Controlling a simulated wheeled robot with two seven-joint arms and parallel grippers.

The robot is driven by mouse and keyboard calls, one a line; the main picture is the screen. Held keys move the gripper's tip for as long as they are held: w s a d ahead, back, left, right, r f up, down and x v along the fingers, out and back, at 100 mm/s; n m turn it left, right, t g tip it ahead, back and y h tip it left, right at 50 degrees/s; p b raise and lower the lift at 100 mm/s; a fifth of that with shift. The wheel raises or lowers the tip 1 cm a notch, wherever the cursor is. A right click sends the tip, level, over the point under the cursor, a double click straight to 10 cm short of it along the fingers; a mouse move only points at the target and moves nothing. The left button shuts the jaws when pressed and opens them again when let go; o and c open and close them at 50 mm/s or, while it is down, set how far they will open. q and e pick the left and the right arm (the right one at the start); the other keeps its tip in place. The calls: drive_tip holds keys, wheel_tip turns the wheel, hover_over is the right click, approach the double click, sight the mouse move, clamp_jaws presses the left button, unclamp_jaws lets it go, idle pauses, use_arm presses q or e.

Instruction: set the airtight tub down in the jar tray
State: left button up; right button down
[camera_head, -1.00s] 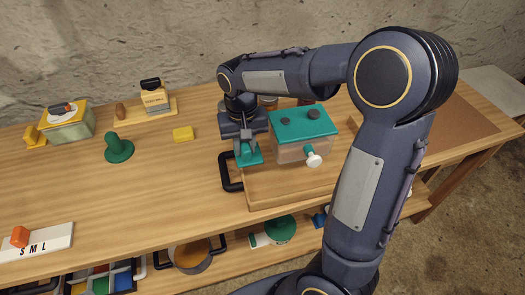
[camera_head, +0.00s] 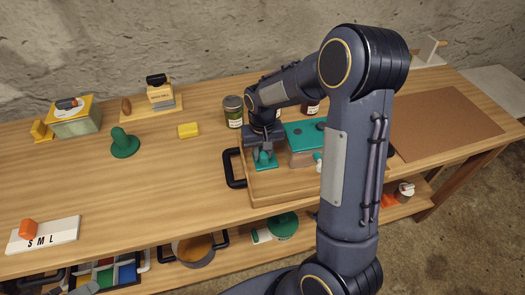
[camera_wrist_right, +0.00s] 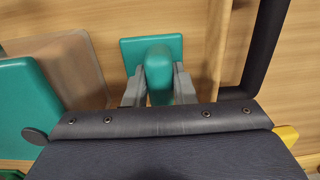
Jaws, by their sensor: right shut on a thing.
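My right gripper (camera_head: 264,155) is shut on the airtight tub (camera_head: 265,163). Its teal top, a square plate with a rounded grip between my fingers, also shows in the right wrist view (camera_wrist_right: 158,68); its lower part is hidden. The tub is at the left end of the wooden jar tray (camera_head: 280,194), inside the tray's left edge. I cannot tell whether it touches the tray floor. My left gripper is not in view.
A clear box with a teal lid (camera_head: 301,137) and a white knob stands in the tray, close right of the held tub. The tray's black handle (camera_head: 231,170) sticks out left. A jar (camera_head: 233,112) stands behind. A yellow block (camera_head: 188,130) and green knob-shaped piece (camera_head: 124,143) lie left.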

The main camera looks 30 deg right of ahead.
drive_tip(key=shift+f, duration=0.15)
drive_tip(key=c, duration=1.2)
unclamp_jaws()
wheel_tip(320, 180, up, 11)
drive_tip(key=s+a+r+t+y, duration=0.25)
drive_tip(key=s+r, duration=0.25)
drive_tip(key=s, duration=0.7)
drive_tip(key=s+a+f+n+t, duration=0.1)
drive_tip(key=s+a, duration=0.1)
drive_tip(key=s, duration=0.3)
drive_tip(key=s+a+t+y, duration=0.1)
drive_tip(key=s+a+t, duration=0.1)
drive_tip(key=s, duration=0.3)
drive_tip(key=shift+a+f+n, duration=0.4)
drive_tip(key=shift+a, duration=0.05)
